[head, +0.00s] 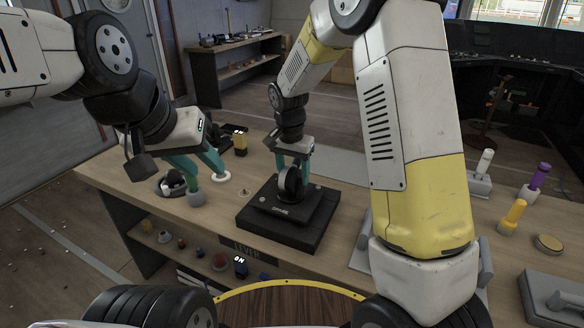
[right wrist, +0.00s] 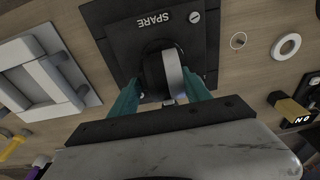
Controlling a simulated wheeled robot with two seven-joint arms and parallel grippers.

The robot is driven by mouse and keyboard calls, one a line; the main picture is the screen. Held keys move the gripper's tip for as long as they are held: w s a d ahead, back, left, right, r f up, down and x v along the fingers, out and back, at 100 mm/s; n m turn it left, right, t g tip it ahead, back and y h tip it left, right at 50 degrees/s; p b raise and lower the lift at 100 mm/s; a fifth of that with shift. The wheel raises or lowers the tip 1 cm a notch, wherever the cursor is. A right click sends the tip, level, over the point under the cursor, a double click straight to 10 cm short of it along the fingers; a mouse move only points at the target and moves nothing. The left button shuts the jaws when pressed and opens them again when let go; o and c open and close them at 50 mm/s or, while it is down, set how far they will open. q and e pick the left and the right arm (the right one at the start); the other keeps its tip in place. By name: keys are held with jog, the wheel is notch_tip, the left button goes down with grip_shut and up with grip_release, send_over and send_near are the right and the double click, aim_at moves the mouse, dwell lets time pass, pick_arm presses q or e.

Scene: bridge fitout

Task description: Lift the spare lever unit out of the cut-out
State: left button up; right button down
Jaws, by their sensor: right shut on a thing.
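The spare lever unit (head: 281,211) is black, with a rounded upright housing and a top plate marked SPARE. It sits at the black square block (head: 262,236) on the bench; whether it is raised at all from the cut-out cannot be told. My right gripper (head: 293,180) points down from above, its teal fingers shut on the rounded housing. In the right wrist view the spare lever unit (right wrist: 150,30) shows the fingers on both sides of its housing. My left gripper (head: 208,186) is open and low over the bench to the left, fingers apart.
A yellow and black switch (head: 240,143) stands behind. Yellow (head: 513,215) and purple (head: 540,177) handles stand at right. A lower shelf holds several small knobs.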

jog(key=shift+r, duration=2.45)
